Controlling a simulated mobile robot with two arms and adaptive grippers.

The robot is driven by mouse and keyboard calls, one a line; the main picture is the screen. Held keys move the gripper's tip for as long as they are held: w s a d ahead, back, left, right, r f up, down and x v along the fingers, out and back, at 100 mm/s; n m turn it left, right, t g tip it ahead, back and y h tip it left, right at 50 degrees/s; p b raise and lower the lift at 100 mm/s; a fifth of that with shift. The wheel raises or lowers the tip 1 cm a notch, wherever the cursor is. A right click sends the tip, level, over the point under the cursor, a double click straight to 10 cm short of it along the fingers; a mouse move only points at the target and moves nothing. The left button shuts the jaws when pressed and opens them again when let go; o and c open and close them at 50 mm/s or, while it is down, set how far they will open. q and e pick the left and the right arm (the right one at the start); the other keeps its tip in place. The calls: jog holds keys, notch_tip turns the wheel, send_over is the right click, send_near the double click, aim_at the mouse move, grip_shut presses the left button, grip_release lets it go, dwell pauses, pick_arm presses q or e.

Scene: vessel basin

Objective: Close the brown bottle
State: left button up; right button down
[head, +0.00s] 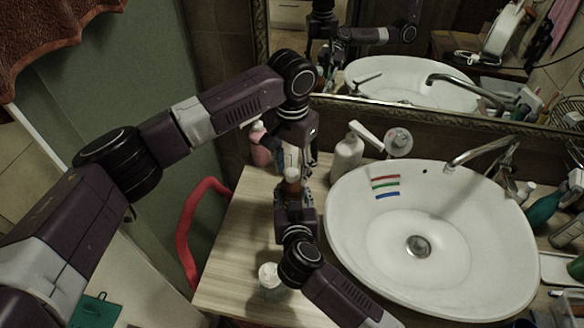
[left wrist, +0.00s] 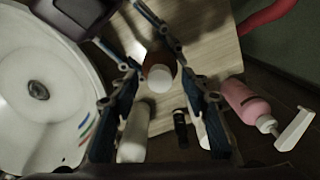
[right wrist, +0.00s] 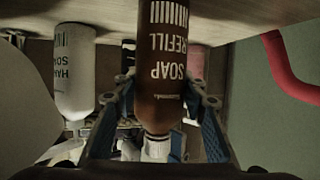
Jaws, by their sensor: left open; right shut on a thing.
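The brown bottle (head: 292,187) stands upright above the wooden counter, label "SOAP REFILL" showing in the right wrist view (right wrist: 165,60). My right gripper (head: 291,197) is shut on it, with a finger on each side. A round white cap (left wrist: 160,79) shows at the bottle's top in the left wrist view, and also at the neck end in the right wrist view (right wrist: 157,149). I cannot tell whether it is seated tightly. My left gripper (head: 299,163) points down just above the bottle and is open, its fingers on either side of the cap in the left wrist view.
A white basin (head: 440,260) with a tap lies to the right. A white pump bottle (head: 347,157) and a pink bottle (head: 261,148) stand behind, near the mirror. A small clear jar (head: 270,277) stands at the counter's front. A red rail (head: 185,225) curves at the left.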

pick_arm(q)
notch_tip(320, 180, up, 12)
dwell(0.6)
pick_arm(e)
jog(key=c, duration=1.1)
grip_release()
jog(key=shift+c, duration=0.2)
jog(key=v, duration=1.2)
